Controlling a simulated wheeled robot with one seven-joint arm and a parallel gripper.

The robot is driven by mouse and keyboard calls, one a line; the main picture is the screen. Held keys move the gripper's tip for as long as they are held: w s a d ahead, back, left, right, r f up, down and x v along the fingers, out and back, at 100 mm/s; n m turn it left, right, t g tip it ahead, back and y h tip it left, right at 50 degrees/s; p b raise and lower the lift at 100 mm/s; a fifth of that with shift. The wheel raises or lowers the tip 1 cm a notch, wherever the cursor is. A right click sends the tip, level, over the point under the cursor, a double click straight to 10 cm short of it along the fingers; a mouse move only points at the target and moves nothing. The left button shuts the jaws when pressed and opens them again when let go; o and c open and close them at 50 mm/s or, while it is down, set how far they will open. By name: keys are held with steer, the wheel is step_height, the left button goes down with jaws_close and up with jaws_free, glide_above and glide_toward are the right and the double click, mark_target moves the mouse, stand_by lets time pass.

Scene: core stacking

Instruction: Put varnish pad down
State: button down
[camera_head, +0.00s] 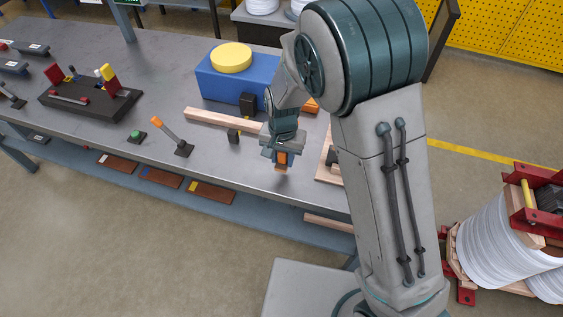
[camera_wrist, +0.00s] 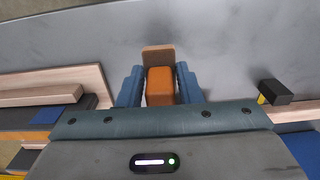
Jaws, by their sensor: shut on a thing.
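The varnish pad is an orange block with a tan-brown face; its orange part (camera_wrist: 160,86) sits between the two blue fingers of my gripper (camera_wrist: 160,88) in the wrist view. My gripper is shut on it. In the head view, my gripper (camera_head: 282,157) points down near the front edge of the grey workbench (camera_head: 80,95), and the varnish pad (camera_head: 282,161) shows orange below the fingers. It appears to be held above the bench; the gap below it cannot be judged exactly.
A blue box with a yellow disc (camera_head: 231,58) stands behind my gripper. A wooden strip (camera_head: 222,119) and a small dark block (camera_head: 234,136) lie to its left. An orange-tipped lever (camera_head: 171,134) and a black fixture (camera_head: 88,100) stand farther left.

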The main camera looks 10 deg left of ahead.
mark_target(282, 162)
steer(key=shift+f+p, duration=0.35)
steer(key=shift+f, duration=1.7)
steer(key=shift+f, duration=0.25)
steer(key=c, duration=1)
jaws_free()
steer(key=shift+r, duration=0.1)
